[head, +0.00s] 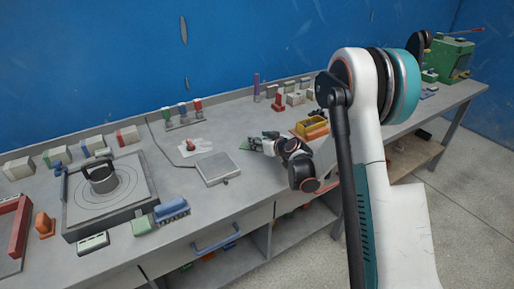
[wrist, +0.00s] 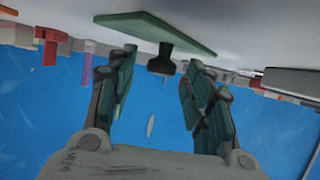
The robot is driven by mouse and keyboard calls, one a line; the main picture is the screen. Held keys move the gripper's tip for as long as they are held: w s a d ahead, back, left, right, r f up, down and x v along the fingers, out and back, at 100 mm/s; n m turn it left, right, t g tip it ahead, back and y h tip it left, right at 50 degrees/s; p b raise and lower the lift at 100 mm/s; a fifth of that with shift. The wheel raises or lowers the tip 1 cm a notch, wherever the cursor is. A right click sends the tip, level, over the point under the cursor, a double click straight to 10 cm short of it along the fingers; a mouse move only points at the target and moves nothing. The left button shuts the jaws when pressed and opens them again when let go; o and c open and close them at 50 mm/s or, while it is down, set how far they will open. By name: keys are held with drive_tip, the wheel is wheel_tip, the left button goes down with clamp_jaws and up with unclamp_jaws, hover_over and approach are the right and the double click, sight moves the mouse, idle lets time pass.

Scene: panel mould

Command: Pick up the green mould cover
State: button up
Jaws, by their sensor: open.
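The green mould cover (wrist: 160,32) is a flat green plate with a dark knob (wrist: 161,60), seen in the wrist view, which looks upside down with the bench at the top. In the head view the cover (head: 250,144) is a small green patch on the bench, partly hidden by my gripper (head: 268,143). In the wrist view my gripper (wrist: 160,68) is open, one finger on each side of the knob. The knob appears between or just beyond the fingertips, with gaps on both sides. No contact shows.
A grey square plate (head: 217,168) lies left of my gripper. A yellow tray (head: 312,126) stands close on its right. Small blocks, including a red one (head: 278,102), line the back near the blue wall. A turntable-like fixture (head: 136,196) stands at the left.

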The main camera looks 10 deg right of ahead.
drive_tip(key=c, duration=1.1)
drive_tip(key=shift+r, duration=0.15)
